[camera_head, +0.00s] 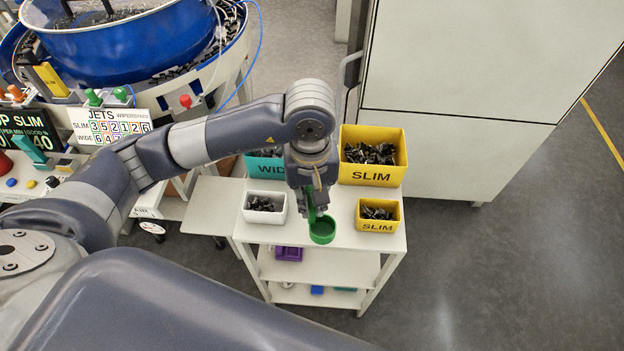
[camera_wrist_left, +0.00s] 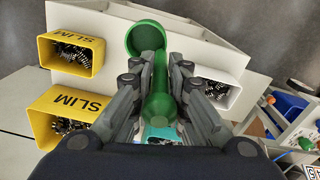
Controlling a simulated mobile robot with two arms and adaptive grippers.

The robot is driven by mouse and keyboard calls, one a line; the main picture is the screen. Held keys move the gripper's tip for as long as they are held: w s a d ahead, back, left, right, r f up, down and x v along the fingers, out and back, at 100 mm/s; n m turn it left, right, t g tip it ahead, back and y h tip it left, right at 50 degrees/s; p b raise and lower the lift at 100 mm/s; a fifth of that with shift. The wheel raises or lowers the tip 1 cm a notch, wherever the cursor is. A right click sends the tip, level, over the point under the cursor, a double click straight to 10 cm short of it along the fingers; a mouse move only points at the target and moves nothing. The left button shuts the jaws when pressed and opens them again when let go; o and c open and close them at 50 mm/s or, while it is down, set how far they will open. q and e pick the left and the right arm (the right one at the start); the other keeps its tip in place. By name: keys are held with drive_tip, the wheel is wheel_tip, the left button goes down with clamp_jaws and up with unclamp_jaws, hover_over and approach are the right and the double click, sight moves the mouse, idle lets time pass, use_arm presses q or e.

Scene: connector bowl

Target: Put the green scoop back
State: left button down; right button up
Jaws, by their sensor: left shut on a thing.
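The green scoop (camera_head: 322,230) has a round cup and a long handle. My left gripper (camera_head: 314,206) is shut on its handle, over the white cart top (camera_head: 350,238). In the left wrist view the scoop's cup (camera_wrist_left: 146,38) points away from the gripper, and the handle lies between the fingers (camera_wrist_left: 160,90). The cup shows between the small white bin and the small yellow bin. I cannot tell whether it touches the cart top. My right gripper is not in view.
Yellow SLIM bins, one large (camera_head: 372,176) and one small (camera_head: 377,228), stand right of the scoop. A teal WIDE bin (camera_head: 262,168) and a small white bin (camera_head: 264,220) stand left; all hold dark parts. A blue bowl feeder (camera_head: 120,45) is back left, a pale cabinet (camera_head: 480,90) behind.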

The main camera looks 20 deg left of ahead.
use_arm(q)
drive_tip(key=w+a+f+p, duration=0.2)
drive_tip(key=w+f+p, duration=0.1)
drive_tip(key=w, duration=0.3)
drive_tip(key=shift+a+f, duration=0.2)
drive_tip(key=shift+f, duration=0.4)
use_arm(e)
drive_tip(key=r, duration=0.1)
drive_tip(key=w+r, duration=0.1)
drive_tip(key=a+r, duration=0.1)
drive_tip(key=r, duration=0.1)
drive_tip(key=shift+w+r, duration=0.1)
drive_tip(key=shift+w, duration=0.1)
use_arm(q)
drive_tip(key=shift+f, duration=0.2)
drive_tip(key=c, duration=1.6)
unclamp_jaws()
drive_tip(key=shift+s, duration=0.1)
drive_tip(key=shift+o, duration=0.2)
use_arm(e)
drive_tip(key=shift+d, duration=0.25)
use_arm(q)
drive_tip(key=shift+r, duration=0.15)
